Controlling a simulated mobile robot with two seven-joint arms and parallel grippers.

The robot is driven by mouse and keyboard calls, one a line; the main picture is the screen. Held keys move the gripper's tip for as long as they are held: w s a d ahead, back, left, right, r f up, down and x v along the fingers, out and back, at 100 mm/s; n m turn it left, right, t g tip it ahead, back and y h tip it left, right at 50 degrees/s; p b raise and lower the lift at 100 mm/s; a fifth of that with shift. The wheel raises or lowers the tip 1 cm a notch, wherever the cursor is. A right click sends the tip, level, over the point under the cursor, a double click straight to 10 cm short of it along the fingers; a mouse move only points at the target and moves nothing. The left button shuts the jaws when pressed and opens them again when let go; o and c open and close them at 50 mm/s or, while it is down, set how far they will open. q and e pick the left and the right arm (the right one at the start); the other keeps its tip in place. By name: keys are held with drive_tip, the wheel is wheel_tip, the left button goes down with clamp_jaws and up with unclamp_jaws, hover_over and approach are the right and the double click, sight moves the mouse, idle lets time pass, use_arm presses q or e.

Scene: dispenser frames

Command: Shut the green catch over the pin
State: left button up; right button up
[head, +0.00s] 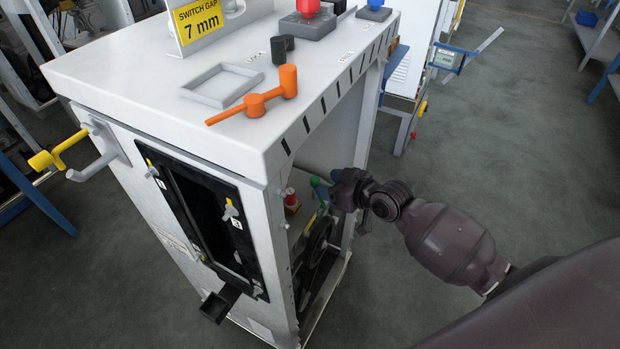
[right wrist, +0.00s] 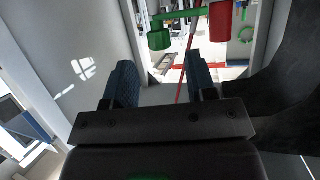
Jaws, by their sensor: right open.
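The green catch (right wrist: 160,38) shows at the top of the right wrist view, a round green end with a thin arm running right towards a red cylinder (right wrist: 222,20). In the head view a small bit of green (head: 315,182) shows inside the cabinet's open side, beside my right gripper (head: 324,193). My right gripper (right wrist: 160,80) is open, its two blue fingers apart with nothing between them, and the catch lies just beyond the fingertips. I cannot clearly make out the pin or whether the catch covers it. My left gripper is not in view.
The white cabinet (head: 130,75) has an open side with posts around my right arm. An orange lever (head: 262,100), a grey tray (head: 222,86) and a yellow sign (head: 197,20) are on its top. A black-framed opening (head: 205,215) is in its front.

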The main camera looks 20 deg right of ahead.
drive_tip(key=b+x, duration=0.1)
drive_tip(key=x, duration=0.6)
drive_tip(key=shift+s, duration=0.1)
clamp_jaws()
